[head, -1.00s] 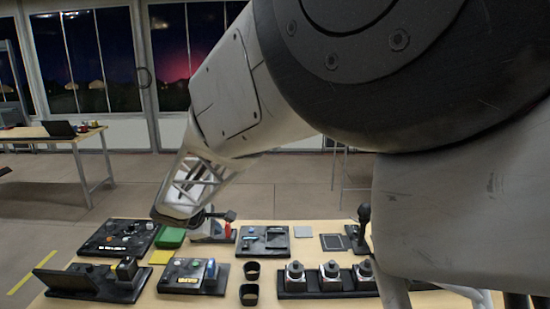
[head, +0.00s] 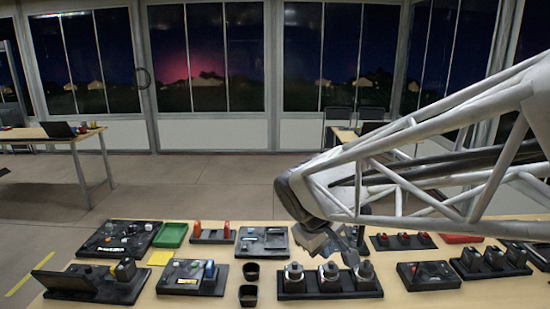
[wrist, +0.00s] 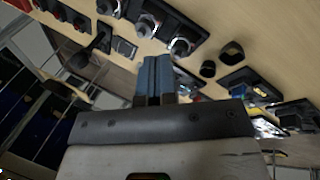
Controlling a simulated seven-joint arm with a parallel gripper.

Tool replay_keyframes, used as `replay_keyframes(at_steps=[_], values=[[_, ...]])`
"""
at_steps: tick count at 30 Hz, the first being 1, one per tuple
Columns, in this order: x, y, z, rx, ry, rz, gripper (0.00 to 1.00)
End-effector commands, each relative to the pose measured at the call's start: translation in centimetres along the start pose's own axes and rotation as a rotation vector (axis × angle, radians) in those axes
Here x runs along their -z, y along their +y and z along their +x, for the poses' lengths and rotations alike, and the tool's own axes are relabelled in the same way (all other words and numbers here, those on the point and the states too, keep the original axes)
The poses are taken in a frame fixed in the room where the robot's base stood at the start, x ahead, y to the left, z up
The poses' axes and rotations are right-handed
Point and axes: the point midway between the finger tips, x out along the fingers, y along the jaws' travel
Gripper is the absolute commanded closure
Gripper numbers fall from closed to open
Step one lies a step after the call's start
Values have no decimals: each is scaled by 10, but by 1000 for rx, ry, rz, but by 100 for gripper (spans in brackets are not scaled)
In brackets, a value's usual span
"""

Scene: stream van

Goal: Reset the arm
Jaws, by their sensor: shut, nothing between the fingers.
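My gripper (head: 348,258) is at the end of my lattice arm, in the right half of the head view, partly hidden by its dark wrist housing. In the wrist view its two blue-grey fingers (wrist: 153,72) lie together with nothing between them. In the head view it appears just above and behind a black base (head: 330,289) carrying three grey and black knobbed units. The exact gap to them cannot be told.
The wooden table (head: 445,297) holds black panels and stands. A green tray (head: 170,235) and two black cups (head: 249,295) are left of my gripper. A black stand with red-topped items (head: 403,241) is to the right. A bare strip runs along the front right.

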Motion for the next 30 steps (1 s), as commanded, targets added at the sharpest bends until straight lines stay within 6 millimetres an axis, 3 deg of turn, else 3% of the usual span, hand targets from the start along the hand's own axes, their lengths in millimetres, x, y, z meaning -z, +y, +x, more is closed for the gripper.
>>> replay_keyframes(at_steps=[6, 18, 24, 30], values=[[-64, 0, -8, 69, 7, 198, 100], [-161, -23, -14, 193, 33, 538, 100], [-187, -36, -15, 232, 46, 645, 100], [-195, -40, -14, 247, 49, 680, 100]])
